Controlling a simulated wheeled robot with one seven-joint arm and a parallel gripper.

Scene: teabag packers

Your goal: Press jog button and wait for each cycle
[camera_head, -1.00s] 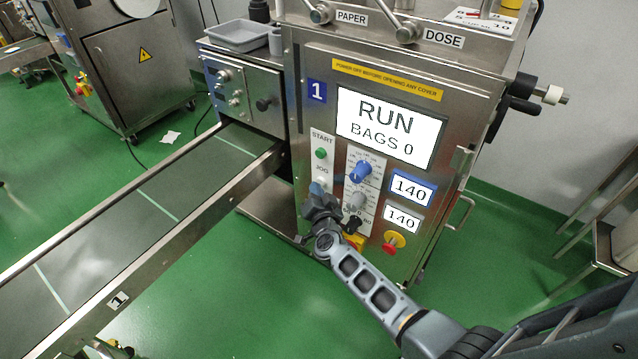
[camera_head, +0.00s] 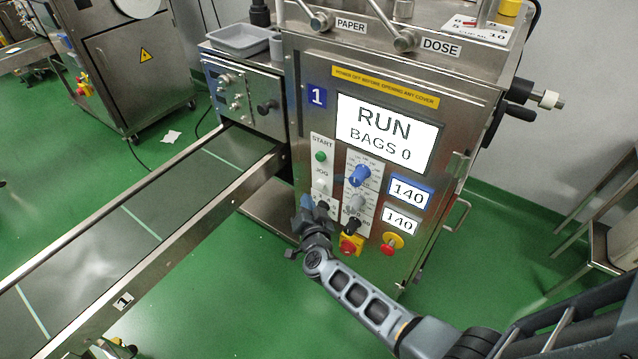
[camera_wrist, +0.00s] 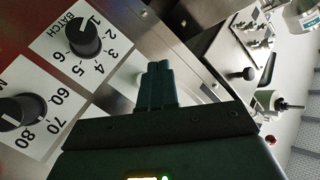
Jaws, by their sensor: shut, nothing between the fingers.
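The machine's front panel carries a green START button (camera_head: 321,157) and, under the JOG label, a pale jog button (camera_head: 321,184). My gripper (camera_head: 307,203) is shut and empty, just below and left of the jog button, seemingly apart from it. The display (camera_head: 387,132) reads RUN, BAGS 0. The conveyor belt (camera_head: 110,245) has pale cross lines and no bags on it.
A blue knob (camera_head: 359,175), a red knob on yellow (camera_head: 351,243) and a red stop button (camera_head: 391,244) are close to my gripper. The batch dial (camera_wrist: 84,38) shows in the wrist view. The conveyor's side rail (camera_head: 200,215) runs to the left.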

